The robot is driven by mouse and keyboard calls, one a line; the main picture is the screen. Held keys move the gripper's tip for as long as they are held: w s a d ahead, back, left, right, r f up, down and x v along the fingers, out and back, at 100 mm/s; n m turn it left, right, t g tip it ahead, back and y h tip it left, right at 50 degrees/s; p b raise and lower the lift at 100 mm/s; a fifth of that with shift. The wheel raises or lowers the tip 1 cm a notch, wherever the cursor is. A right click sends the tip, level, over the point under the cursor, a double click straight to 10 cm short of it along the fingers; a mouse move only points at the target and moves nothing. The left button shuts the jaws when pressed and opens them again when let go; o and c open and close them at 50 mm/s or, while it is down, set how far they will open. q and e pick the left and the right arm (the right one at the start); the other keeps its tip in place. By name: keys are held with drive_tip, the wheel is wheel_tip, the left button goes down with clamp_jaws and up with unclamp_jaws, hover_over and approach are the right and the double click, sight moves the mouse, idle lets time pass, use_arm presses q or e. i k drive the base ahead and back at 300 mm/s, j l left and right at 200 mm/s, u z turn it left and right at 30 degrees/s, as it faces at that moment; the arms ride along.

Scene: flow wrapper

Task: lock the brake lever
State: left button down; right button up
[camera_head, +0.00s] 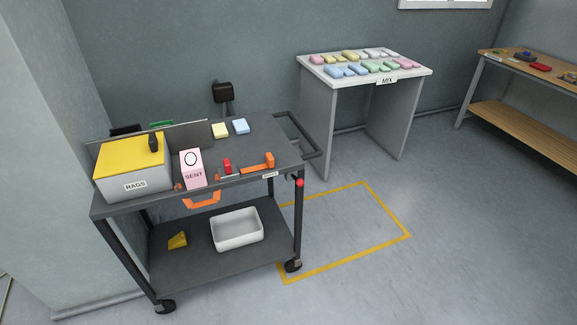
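A dark grey cart (240,187) on casters stands at the left against the wall. A small red knob (300,182) sits on the cart's front right post, just below the top. It looks like the end of the brake lever; the lever's arm and its position are too small to tell. A front right caster (293,265) and a front left caster (166,306) show below. Neither of my grippers is in view, and nothing is touching the cart's knob.
The cart carries a yellow-lidded RAGS box (134,185), a pink SENT sign (193,168), an orange tool (258,164) and a white bin (237,230) below. A yellow floor outline (390,252) lies to its right, empty. A MIX table (385,142) stands behind it.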

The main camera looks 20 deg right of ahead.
sight(301, 182)
drive_tip(key=z, duration=0.25)
drive_tip(key=i+j+z, duration=0.2)
drive_tip(key=i+z, duration=0.15)
drive_tip(key=i+j+z, duration=0.65)
drive_tip(key=i+j, duration=0.4)
drive_tip(key=j, duration=0.1)
